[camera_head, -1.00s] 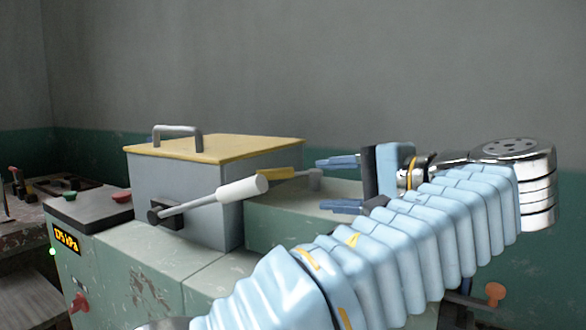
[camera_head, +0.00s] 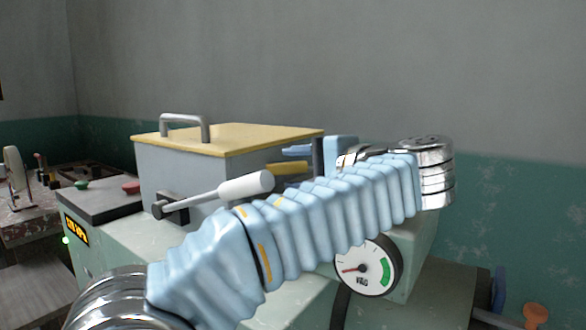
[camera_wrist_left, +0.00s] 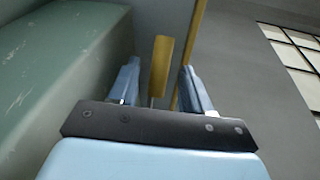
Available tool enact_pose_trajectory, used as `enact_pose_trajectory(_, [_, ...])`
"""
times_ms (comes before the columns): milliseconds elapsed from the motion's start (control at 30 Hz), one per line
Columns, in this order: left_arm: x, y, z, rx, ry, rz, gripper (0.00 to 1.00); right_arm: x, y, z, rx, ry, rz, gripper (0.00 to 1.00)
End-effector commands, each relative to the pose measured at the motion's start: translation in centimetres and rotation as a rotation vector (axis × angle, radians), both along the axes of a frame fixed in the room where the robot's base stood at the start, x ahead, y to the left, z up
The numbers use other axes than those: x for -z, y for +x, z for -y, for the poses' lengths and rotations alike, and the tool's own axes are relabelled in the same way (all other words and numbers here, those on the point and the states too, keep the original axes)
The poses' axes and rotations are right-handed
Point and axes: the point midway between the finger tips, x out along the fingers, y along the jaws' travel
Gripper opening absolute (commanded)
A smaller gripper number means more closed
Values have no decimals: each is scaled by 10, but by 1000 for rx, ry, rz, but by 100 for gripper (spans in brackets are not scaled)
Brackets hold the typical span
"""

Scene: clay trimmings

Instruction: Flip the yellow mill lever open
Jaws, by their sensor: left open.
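The yellow lever handle (camera_head: 276,169) shows in the head view just behind the tip of a white-handled lever, beside the grey mill box, and is partly hidden by my left gripper. My left gripper (camera_head: 296,160) is open at the box's right side, with its fingers pointing left toward the box. In the left wrist view the yellow handle (camera_wrist_left: 160,62) stands between the two blue fingers of the left gripper (camera_wrist_left: 160,85), with gaps on both sides. No finger appears to touch it. My right gripper is not in view.
The white-handled lever (camera_head: 246,186) sticks out in front of the box, close to my left arm. The box has a yellow lid (camera_head: 235,138) with a grey handle (camera_head: 185,121). A dial gauge (camera_head: 367,267) sits below my forearm. A cluttered table (camera_head: 30,212) stands at left.

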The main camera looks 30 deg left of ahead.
Motion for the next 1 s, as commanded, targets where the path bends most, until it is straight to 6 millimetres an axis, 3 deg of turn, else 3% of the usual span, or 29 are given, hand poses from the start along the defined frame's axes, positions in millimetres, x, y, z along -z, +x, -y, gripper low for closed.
enact_pose_trajectory(167, [2,4,-14,0,0,0,48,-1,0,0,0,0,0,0])
enact_pose_trajectory(467, [3,5,-15,1,0,0,47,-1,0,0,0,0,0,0])
enact_pose_trajectory(767, [3,5,-15,1,0,0,1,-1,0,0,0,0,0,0])
enact_pose_trajectory(1000, [3,5,-15,1,0,-1,0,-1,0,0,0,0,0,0])
